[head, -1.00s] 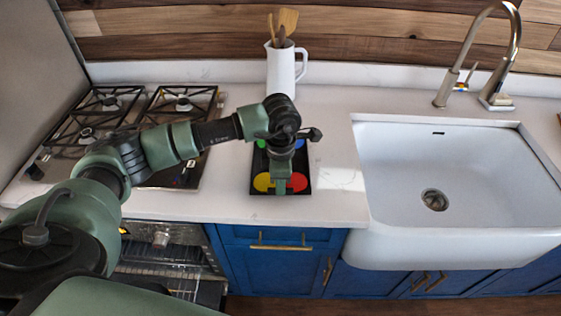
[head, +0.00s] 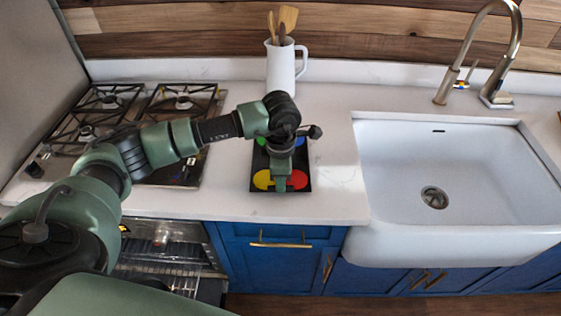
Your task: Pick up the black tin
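The black tin (head: 299,160) lies flat on the white counter between the stove and the sink. Coloured patches show on it: yellow and red at its near end, with bits of green and blue at its far end. My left gripper (head: 281,185) points down over the middle of the tin and hides part of it. I cannot tell whether its fingers touch the tin or are open or shut. My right gripper is not in view.
A white jug (head: 280,68) with wooden utensils stands behind the tin. A gas stove (head: 130,130) is to the left, and a white sink (head: 455,175) with a tall tap (head: 490,50) is to the right. The counter (head: 335,190) right of the tin is clear.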

